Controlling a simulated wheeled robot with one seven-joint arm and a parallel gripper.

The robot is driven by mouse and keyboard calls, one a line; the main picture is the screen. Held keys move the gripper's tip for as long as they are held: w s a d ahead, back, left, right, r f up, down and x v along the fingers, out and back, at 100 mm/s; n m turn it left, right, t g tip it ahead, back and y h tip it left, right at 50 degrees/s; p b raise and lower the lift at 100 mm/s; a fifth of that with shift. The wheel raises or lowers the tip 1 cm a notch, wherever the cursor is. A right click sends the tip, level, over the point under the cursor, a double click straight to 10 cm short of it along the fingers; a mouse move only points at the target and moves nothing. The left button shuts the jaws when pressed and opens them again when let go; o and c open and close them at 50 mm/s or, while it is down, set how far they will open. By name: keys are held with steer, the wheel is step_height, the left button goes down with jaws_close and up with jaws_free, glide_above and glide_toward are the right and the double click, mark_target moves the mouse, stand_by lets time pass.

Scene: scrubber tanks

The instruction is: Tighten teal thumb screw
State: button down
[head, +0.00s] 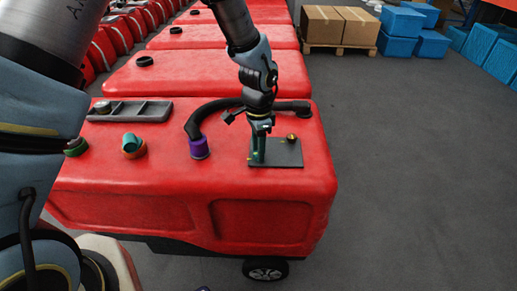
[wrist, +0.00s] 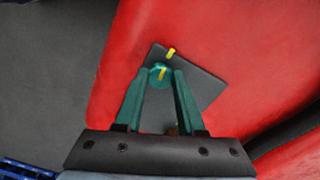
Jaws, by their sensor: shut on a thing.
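The teal thumb screw (wrist: 159,67) is a round knob on a dark grey plate (wrist: 204,88) in the wrist view. A yellow mark on its top points roughly toward a second yellow mark (wrist: 171,53) on the plate. My gripper (wrist: 160,77) has green fingers and is shut on the knob from both sides. In the head view my gripper (head: 258,156) points down at the left part of the plate (head: 289,158). The screw cannot be told apart from the fingers there.
A brass-coloured knob (head: 291,137) stands near the plate's back edge. The plate lies on a red tank (head: 200,180). A purple-collared black hose (head: 199,148), a teal elbow in an orange ring (head: 132,145) and a grey tray (head: 135,111) are to the left. Clear floor lies right.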

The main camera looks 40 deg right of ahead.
steer(key=shift+w+d+r+m, duration=0.1)
steer(key=shift+r+m, duration=0.05)
steer(key=shift+m, duration=0.65)
steer(key=c, duration=0.5)
jaws_free()
step_height(320, 180, up, 11)
steer(key=b, duration=0.1)
steer(key=shift+b, duration=0.3)
